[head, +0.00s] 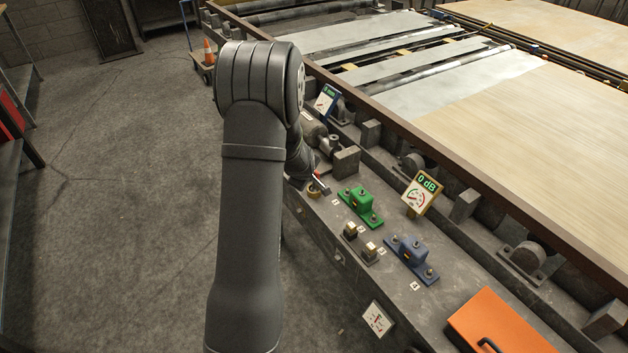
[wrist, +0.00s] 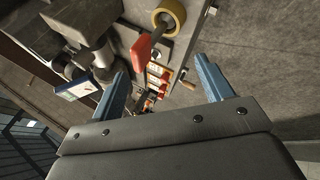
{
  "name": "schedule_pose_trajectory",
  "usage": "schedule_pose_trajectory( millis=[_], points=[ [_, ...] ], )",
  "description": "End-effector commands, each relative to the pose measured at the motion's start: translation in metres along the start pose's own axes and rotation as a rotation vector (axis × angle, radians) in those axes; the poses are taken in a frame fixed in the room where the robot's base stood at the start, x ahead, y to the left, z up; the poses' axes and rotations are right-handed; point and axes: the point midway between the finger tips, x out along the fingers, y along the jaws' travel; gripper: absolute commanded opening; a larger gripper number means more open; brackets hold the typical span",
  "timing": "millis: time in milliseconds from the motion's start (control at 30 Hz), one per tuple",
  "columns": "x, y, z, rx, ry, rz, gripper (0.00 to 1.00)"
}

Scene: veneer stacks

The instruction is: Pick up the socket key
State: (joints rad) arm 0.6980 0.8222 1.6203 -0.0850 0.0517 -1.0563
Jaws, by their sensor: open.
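My gripper (wrist: 160,64) is open in the wrist view, its two blue fingers apart with no object gripped between them. A red-handled piece (wrist: 145,48) lies just ahead of the left finger, beside a yellow ring-shaped roll (wrist: 168,17). The red piece may be the socket key, but I cannot tell for certain. In the head view, a small red part (head: 317,174) shows beside my arm's end, just above a brass-coloured ring (head: 314,191). My arm hides most of the gripper and some of the bench there.
A green fixture (head: 361,206), a blue fixture (head: 411,259) and two brass-topped blocks (head: 350,231) stand on the bench. An orange case (head: 498,322) is at the front right. Open floor (head: 110,230) lies left.

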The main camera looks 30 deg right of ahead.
Motion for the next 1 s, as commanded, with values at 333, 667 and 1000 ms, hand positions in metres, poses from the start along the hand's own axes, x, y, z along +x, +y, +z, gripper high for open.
schedule_pose_trajectory(
  millis=[333, 667, 1000],
  points=[
    [-0.034, 0.059, -0.033, -0.656, -0.087, -0.298, 0.73],
    [-0.091, 0.091, -0.051, -1.085, -0.046, -0.556, 0.73],
    [-0.068, 0.077, -0.039, -1.137, -0.032, -0.597, 0.73]
  ],
)
